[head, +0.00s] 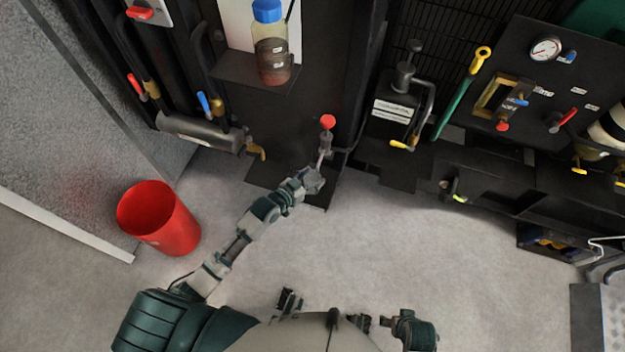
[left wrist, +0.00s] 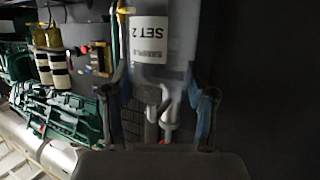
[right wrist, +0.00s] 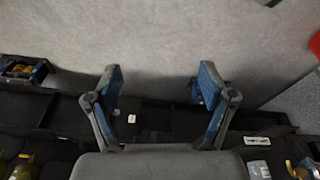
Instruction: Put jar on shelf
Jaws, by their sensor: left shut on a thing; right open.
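My left gripper (head: 315,181) is shut on a pale grey, glassy-looking jar (left wrist: 160,76) with a white label reading "SET 2", seen between the fingers in the left wrist view (left wrist: 158,92). In the head view the jar is small and mostly hidden by the hand. The hand is just below a red-knobbed fitting (head: 327,123) on the black cabinet. A dark shelf (head: 228,70) juts out at the upper left. A clear bottle with a blue cap (head: 267,12) and dark reddish contents stands on it. My right gripper (right wrist: 160,82) is open and empty.
A red bin (head: 172,235) stands on the floor at left. A grey cylinder with pipes and coloured levers (head: 200,130) is below the shelf, left. A gauge panel (head: 545,75) and levers fill the right. The floor in the middle is clear.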

